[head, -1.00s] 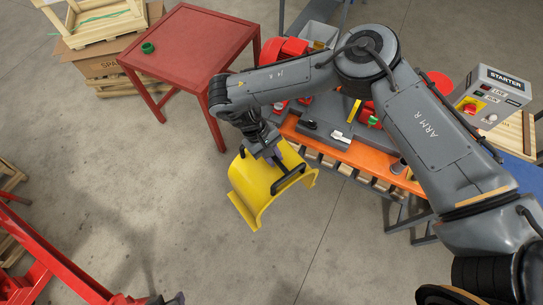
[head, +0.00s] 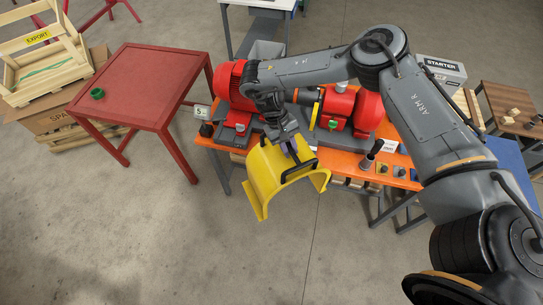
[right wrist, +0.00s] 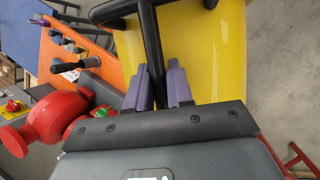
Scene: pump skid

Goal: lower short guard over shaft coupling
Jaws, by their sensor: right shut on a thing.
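The short guard (head: 262,182) is a yellow arched cover with a black handle on top. My right gripper (head: 290,146) is shut on this handle and holds the guard in the air in front of the orange bench. In the right wrist view the purple-padded fingers (right wrist: 160,88) close on the black handle bar (right wrist: 151,45), with the yellow guard (right wrist: 200,55) beyond. The pump skid has a red motor (head: 229,84) on the left and a red pump (head: 367,108) on the right. The shaft coupling between them is largely hidden behind my right arm. My left gripper is out of view.
The orange bench (head: 345,164) carries the skid, with small tools along its front edge. A starter box (head: 440,70) is at the right. The floor in front is clear.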

